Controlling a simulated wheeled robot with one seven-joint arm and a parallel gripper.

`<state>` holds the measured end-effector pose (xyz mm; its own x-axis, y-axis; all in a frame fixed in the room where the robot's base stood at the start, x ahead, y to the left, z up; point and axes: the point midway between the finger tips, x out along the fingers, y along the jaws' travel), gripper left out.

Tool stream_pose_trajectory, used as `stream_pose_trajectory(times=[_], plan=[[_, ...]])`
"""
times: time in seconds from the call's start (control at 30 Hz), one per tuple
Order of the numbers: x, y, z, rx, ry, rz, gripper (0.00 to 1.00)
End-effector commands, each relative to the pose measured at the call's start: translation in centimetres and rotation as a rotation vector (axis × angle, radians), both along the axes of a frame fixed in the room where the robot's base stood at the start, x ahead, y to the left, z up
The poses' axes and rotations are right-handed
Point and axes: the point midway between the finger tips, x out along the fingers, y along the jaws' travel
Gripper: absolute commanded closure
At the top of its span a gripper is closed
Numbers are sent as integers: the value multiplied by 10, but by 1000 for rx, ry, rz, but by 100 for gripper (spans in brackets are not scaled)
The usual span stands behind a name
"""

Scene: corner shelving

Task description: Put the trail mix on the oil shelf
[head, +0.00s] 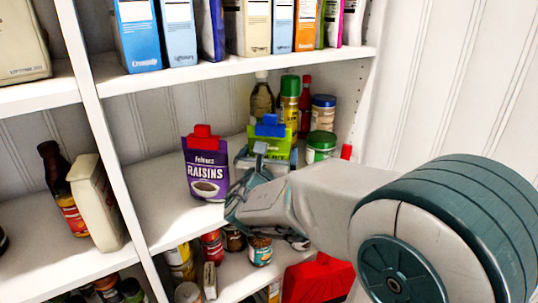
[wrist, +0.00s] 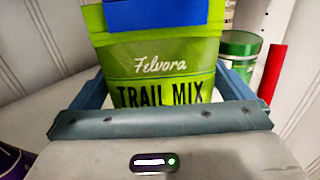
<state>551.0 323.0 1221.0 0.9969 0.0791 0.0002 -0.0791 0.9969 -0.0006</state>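The trail mix is a green bag with a blue clip (head: 270,128) on the middle shelf level, to the right of the raisins. It fills the middle of the wrist view (wrist: 160,62), upright, label towards me. My gripper (head: 262,160) reaches in from the right, with one finger along each side of the bag, and looks shut on it. The bag's lower part is hidden by my gripper, so I cannot tell whether it touches the shelf. An oil bottle (head: 262,98) stands behind it on the middle shelf (head: 165,215).
A purple raisins bag (head: 205,168) stands just left of my gripper. A green-lidded jar (head: 320,147), a tall green-capped bottle (head: 290,98) and a blue-lidded jar (head: 323,112) crowd the right. Boxes stand on the shelf above (head: 225,66). Jars fill the shelf below. The middle shelf's front left is clear.

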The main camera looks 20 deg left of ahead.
Motion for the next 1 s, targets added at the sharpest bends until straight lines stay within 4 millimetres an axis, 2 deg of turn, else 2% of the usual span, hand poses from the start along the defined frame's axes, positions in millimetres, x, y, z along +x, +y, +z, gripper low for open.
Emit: stream_pose_trajectory(times=[0.1,0.17,0.5,0.7,0.83,1.0], plan=[[0,0,4,0,0,0,0],[-7,0,2,1,0,2,0],[-79,-5,1,3,-1,4,0],[-109,-8,2,2,-1,2,0],[-118,-9,2,0,-1,1,0],[-120,-10,2,0,0,0,0]])
